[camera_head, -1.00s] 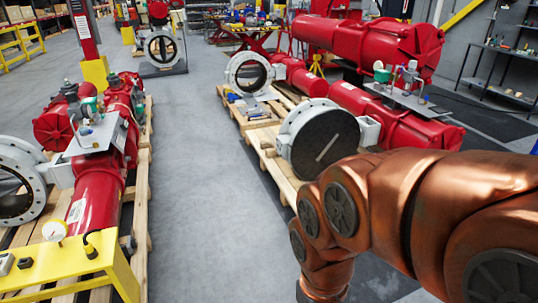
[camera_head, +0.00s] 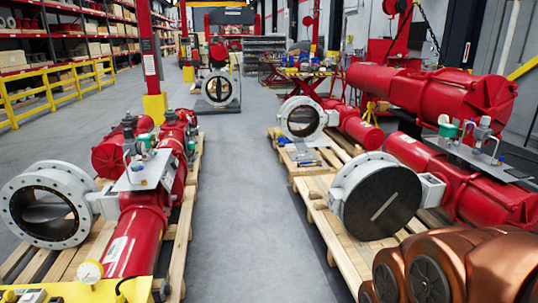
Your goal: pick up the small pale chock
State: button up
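I cannot pick out the small pale chock in this view. If it is here, it is too small to tell or hidden. My gripper is not in the picture. Only copper-coloured links of my arm show, at the bottom right corner, in front of the right-hand pallet's near end.
A left pallet (camera_head: 181,250) and a right pallet (camera_head: 343,247) carry red actuators with white valves. A clear grey aisle (camera_head: 250,190) runs between them. A yellow stand (camera_head: 120,292) with a gauge is at bottom left. Yellow railing (camera_head: 45,95) and shelves stand at far left.

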aim_at(318, 204)
jog(key=z, duration=0.25)
jog(key=i, duration=3.4)
jog(key=u, duration=0.75)
jog(key=i, duration=0.95)
jog(key=u, duration=0.15)
